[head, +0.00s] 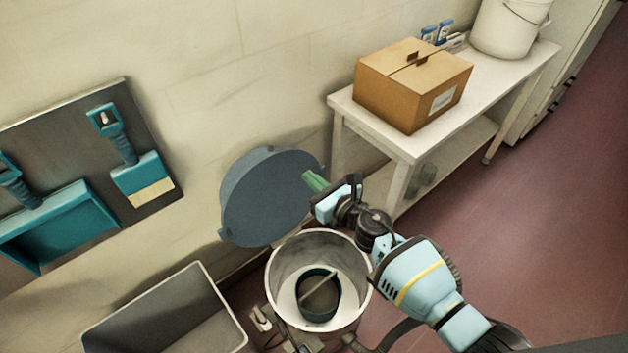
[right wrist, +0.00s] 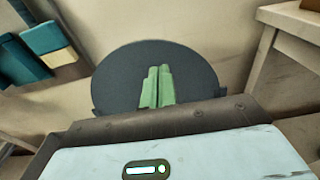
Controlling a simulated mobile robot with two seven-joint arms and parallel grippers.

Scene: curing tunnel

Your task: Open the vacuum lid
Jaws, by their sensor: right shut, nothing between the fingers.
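The vacuum lid (head: 268,199) is a round blue-grey disc, tilted up and standing open behind the round metal chamber (head: 281,258). Inside the chamber a dark cup with a light stick (head: 318,300) shows. My right gripper (head: 312,180) has green fingers and is at the right edge of the lid; I cannot tell whether it touches it. In the right wrist view the shut fingers (right wrist: 157,86) show in front of the lid's dark face (right wrist: 190,75), with nothing between them. My left gripper is not in view.
A white table (head: 400,145) at the back right holds a cardboard box (head: 395,95) and a white bucket (head: 505,28). A grey bin (head: 150,305) stands at lower left. Teal dustpans and brushes (head: 65,220) hang on the wall. Red floor at right is clear.

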